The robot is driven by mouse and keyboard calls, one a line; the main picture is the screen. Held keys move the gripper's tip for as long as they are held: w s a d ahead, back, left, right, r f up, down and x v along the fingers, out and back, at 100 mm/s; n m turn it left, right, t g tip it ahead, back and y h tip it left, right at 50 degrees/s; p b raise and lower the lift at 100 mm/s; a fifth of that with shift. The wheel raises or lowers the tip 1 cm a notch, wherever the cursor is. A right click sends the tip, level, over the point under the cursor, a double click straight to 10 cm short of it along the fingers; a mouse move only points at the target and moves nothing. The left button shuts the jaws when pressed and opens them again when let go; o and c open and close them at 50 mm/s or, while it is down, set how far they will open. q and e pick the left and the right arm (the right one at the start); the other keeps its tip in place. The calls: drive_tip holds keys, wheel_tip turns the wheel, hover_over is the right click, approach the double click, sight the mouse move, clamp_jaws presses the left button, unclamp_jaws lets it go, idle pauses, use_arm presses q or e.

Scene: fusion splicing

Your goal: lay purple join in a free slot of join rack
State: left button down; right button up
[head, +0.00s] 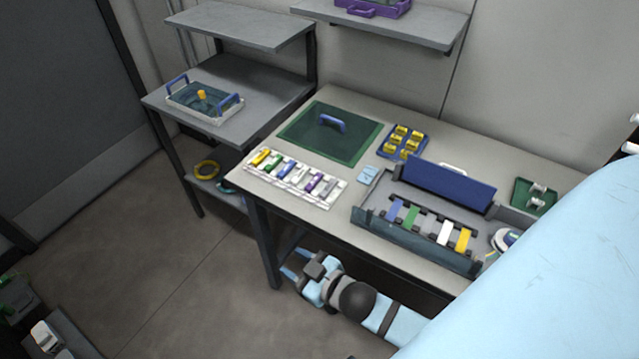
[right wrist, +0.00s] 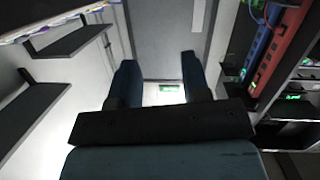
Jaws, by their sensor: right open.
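A small purple piece (head: 316,182), which looks like the purple join, lies in a white slotted rack (head: 329,203) near the table's front left edge, among several coloured pieces. To the right, a grey open-topped case (head: 372,221) holds blue, green, white and yellow strips in a row, with a gap between green and white. I cannot tell for sure which of the two is the join rack. My right gripper (head: 288,263) is open and empty, off the front of the table and below its top. Its spread fingers (right wrist: 159,78) show in the right wrist view. My left gripper is not in view.
A green mat (head: 353,147) with a blue handle and a blue tray (head: 421,153) of yellow pieces lie behind the rack. The table's front edge (head: 300,217) lies between my right gripper and the rack. A shelf unit (head: 265,84) stands at the left.

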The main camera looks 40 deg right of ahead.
drive_tip(key=s+f+m+g+h, duration=0.1)
drive_tip(key=s+f+m+g, duration=0.1)
drive_tip(key=s+f+g, duration=0.2)
drive_tip(key=s+f, duration=0.2)
drive_tip(key=s, duration=0.2)
drive_tip(key=shift+d+f, duration=0.2)
drive_tip(key=shift+f, duration=0.1)
drive_tip(key=shift+r, duration=0.1)
wheel_tip(320, 180, up, 10)
drive_tip(key=p, duration=1.1)
drive_tip(key=shift+s+d+h, duration=0.15)
drive_tip(key=shift+d+h, duration=0.15)
drive_tip(key=shift+r, duration=0.15)
